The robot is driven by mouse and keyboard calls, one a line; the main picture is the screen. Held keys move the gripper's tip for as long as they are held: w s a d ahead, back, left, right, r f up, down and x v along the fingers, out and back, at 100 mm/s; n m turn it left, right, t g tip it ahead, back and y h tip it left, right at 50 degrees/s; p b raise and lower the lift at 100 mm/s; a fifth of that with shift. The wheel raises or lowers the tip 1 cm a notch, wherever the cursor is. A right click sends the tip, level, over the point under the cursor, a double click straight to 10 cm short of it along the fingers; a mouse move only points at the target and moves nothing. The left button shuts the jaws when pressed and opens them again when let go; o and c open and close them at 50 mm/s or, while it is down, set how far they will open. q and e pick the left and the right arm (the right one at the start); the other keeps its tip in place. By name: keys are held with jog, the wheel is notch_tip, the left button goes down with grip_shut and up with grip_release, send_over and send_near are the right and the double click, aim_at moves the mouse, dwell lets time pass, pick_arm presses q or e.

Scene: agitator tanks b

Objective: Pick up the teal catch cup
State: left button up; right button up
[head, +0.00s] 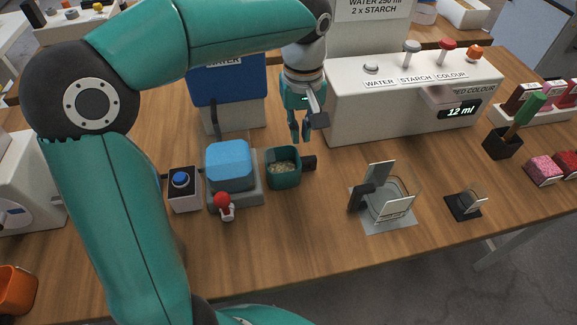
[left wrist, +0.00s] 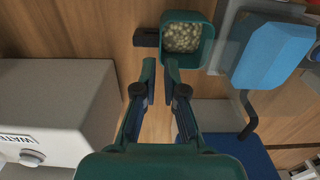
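The teal catch cup (head: 283,169) stands upright on the wooden table, with a dark handle block (head: 309,162) on its right side. Pale granules lie inside it. In the left wrist view the cup (left wrist: 209,50) is at the top, its handle (left wrist: 146,38) pointing left. My left gripper (head: 300,136) points down above and behind the cup, near its handle side. In the left wrist view its fingers (left wrist: 161,66) are apart with nothing between them, and no contact with the cup shows. My right gripper is not in view.
A blue-topped device (head: 229,160) with a red knob stands close left of the cup. A white dispenser (head: 400,105) with several knobs stands behind right. A clear vessel with a dark handle (head: 390,205) stands to the right. The table in front of the cup is clear.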

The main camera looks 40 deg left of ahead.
pick_arm(q)
send_over(299, 163)
jog(key=f, duration=0.4)
jog(key=shift+w+a+f, duration=0.2)
jog(key=shift+w+f, duration=0.05)
jog(key=shift+f, duration=2.9)
jog(key=shift+d, duration=0.1)
grip_shut()
jog(key=shift+r, duration=0.25)
